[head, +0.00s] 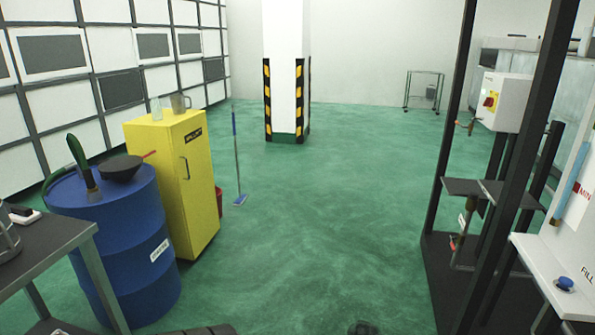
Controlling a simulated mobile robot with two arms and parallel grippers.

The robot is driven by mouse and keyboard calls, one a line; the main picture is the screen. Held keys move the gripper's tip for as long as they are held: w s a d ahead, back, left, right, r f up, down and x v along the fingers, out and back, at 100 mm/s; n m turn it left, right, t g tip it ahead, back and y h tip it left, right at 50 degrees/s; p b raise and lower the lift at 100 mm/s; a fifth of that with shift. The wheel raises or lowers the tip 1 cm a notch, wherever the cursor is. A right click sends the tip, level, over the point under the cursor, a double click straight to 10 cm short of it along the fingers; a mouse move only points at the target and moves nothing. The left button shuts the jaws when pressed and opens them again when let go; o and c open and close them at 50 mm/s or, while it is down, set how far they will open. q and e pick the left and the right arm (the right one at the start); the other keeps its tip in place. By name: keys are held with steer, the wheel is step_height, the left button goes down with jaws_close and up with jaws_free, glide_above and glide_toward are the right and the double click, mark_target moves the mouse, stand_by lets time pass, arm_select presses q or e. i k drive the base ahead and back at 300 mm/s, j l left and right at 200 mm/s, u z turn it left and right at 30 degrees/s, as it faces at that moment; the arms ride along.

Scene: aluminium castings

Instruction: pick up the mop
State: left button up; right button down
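The mop (236,155) stands almost upright on the green floor, just right of the yellow cabinet. It has a thin pole, blue at the top and pale lower down, and a flat blue head (240,200) on the floor. It stands well ahead of me, apart from the cabinet in the picture; I cannot tell what its pole leans on. Neither of my grippers can be made out in the head view. Small dark parts show at the bottom edge.
The yellow cabinet (202,190), with a red bucket (218,202) behind it, and a blue drum (115,245) stand at the left. A grey table (45,250) is near left. A dark frame (440,180) and white panel stand at the right. The middle floor (320,220) is clear up to a striped pillar (284,70).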

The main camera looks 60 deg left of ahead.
mark_target(242, 198)
steer(key=u, duration=2.45)
